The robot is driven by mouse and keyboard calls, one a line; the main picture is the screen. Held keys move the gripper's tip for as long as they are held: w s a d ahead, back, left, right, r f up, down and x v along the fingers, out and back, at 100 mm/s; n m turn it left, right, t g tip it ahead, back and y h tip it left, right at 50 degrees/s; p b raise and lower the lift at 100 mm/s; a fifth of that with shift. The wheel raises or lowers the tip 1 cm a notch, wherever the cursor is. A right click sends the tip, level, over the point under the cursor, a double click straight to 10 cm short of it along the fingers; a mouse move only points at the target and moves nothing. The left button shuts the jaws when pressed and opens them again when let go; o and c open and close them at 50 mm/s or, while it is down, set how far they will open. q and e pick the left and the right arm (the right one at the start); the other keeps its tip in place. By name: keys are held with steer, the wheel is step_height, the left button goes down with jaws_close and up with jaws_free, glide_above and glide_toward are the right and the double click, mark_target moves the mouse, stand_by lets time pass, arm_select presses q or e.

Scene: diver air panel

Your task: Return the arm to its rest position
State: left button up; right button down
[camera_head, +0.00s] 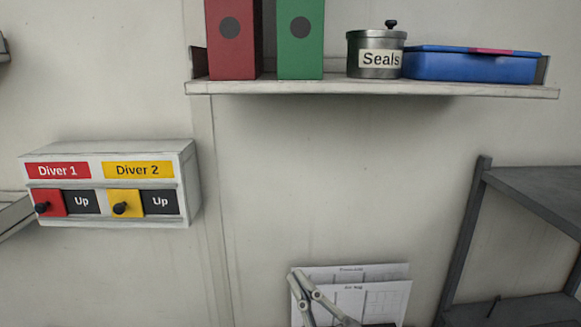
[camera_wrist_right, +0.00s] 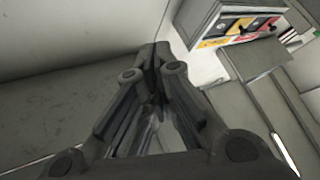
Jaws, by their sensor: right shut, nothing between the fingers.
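My right gripper (camera_head: 302,277) shows at the bottom of the head view, in front of papers on the wall. In the right wrist view its fingers (camera_wrist_right: 152,58) are together at the tips with nothing between them. The diver air panel (camera_head: 110,185) is on the wall at the left of the head view, well apart from the gripper. It has a red Diver 1 label and a yellow Diver 2 label, each above a black-knobbed slider beside the word Up. The panel (camera_wrist_right: 222,28) also shows at the top right of the wrist view. My left gripper is not in view.
A wall shelf (camera_head: 370,90) holds a red binder (camera_head: 231,50), a green binder (camera_head: 300,50), a Seals tin (camera_head: 376,60) and a blue box (camera_head: 470,66). Printed sheets (camera_head: 375,292) hang below. A dark metal rack (camera_head: 465,235) stands at the right. The wall between is bare.

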steer(key=w+d+f+m+h, duration=0.2)
steer(key=d+f+m+h, duration=0.5)
steer(key=d+m+h, duration=0.15)
steer(key=s+d+f+m+g+h, duration=0.2)
steer(key=s+d+f+g+h, duration=0.15)
steer(key=f, duration=0.45)
steer(key=s+d+f+m+g+h, duration=0.1)
steer(key=s+d+f+g+h, duration=0.15)
steer(key=d+f, duration=0.35)
steer(key=s+f+g+y, duration=0.1)
steer(key=s+f+g, duration=0.95)
steer(key=s, duration=0.65)
steer(key=s+f+b, duration=0.2)
steer(key=f, duration=1.5)
steer(key=s+f+b, duration=0.1)
steer(key=s+f, duration=0.1)
steer(key=f, duration=1.5)
steer(key=s+d+f+b, duration=0.1)
steer(key=s+f, duration=0.6)
steer(key=s+d+f+g+b, duration=0.1)
steer(key=s+d+f, duration=0.1)
steer(key=s+f, duration=0.6)
steer(key=shift+s+d+f+n, duration=0.15)
steer(key=shift+d+f+n, duration=0.1)
steer(key=shift+f+n, duration=0.1)
